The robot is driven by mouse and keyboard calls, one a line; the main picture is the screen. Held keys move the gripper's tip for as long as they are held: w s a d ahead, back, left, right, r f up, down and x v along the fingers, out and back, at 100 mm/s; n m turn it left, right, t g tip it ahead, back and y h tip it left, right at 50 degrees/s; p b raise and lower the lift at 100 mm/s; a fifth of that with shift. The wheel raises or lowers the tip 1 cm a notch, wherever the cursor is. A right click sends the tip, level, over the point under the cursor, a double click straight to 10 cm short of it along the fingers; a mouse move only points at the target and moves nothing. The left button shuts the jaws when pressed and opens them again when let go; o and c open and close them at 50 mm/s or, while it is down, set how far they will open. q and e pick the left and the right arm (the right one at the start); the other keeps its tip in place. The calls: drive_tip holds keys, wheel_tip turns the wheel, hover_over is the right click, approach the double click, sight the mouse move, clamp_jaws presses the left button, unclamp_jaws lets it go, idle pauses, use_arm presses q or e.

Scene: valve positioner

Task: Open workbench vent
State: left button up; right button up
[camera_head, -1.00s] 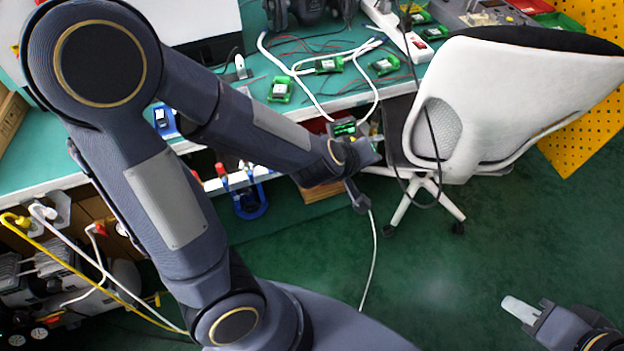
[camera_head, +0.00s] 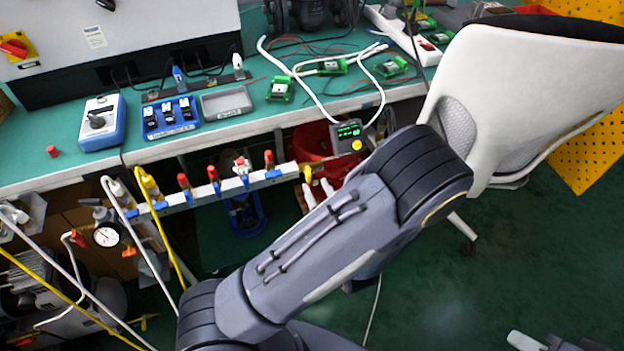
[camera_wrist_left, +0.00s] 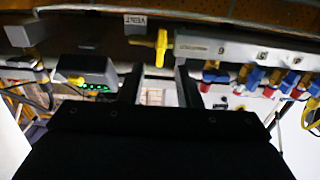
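The vent valve is a small yellow handle (camera_head: 308,172) at the right end of the pale manifold rail (camera_head: 235,186) under the workbench edge. In the left wrist view the yellow handle (camera_wrist_left: 161,47) hangs from the rail beside an inverted "VENT" label (camera_wrist_left: 135,21). My left gripper (camera_wrist_left: 160,88) is open there, its two dark fingers apart, with the handle just beyond the gap and nothing held. My right gripper (camera_head: 528,342) is cut off at the bottom right.
A grey box with a green display (camera_head: 347,137) hangs right of the vent handle, close to my left gripper. Red and blue fittings (camera_head: 213,178) line the rail. A white chair (camera_head: 525,95) stands to the right. Hoses and a gauge (camera_head: 107,235) are at left.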

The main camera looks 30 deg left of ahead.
sight(309, 174)
use_arm(q)
drive_tip(key=shift+x, duration=2)
clamp_jaws()
